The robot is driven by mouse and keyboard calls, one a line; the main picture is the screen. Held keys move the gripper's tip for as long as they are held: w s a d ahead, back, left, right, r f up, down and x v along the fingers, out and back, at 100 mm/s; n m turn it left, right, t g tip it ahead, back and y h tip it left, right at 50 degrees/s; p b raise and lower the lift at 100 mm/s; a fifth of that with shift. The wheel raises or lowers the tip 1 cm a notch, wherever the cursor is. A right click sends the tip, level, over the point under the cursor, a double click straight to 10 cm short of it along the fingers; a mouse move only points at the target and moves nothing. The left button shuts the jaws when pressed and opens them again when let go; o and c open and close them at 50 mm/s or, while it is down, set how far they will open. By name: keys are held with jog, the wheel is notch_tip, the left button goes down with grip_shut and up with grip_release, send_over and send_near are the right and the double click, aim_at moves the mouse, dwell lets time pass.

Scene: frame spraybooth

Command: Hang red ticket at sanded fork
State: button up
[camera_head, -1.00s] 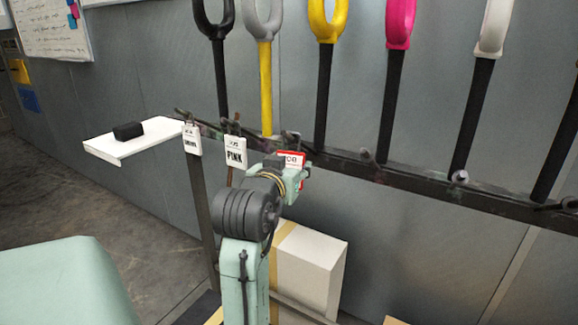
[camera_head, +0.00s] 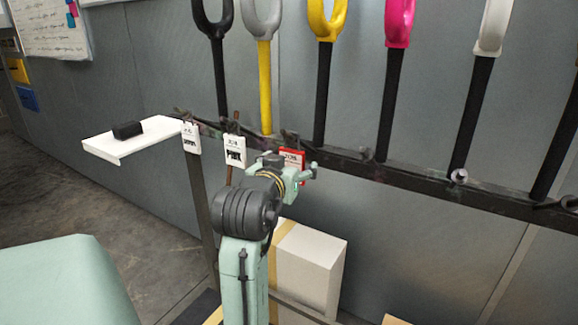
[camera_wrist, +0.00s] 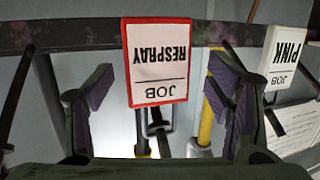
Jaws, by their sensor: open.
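The red-bordered ticket (camera_head: 293,156) is at the dark rail, partly hidden by my gripper (camera_head: 292,172) in the head view. In the wrist view the ticket (camera_wrist: 157,65) reads "JOB RESPRAY" upside down, in front of the rail. My gripper (camera_wrist: 160,98) is open, with one finger on each side of the ticket and gaps between. The hook holding the ticket is hidden. Forks stand above the rail: black (camera_head: 217,60), grey with a yellow tube (camera_head: 265,80), yellow (camera_head: 328,22), pink (camera_head: 399,25) and white (camera_head: 492,30).
A white ticket (camera_head: 235,151) marked PINK and another white ticket (camera_head: 191,139) hang left of the red one. A white shelf (camera_head: 105,150) with a black block (camera_head: 127,130) is further left. A white box (camera_head: 312,270) stands below the rail. Hooks to the right look bare.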

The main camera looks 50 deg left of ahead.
jog(key=v, duration=1.2)
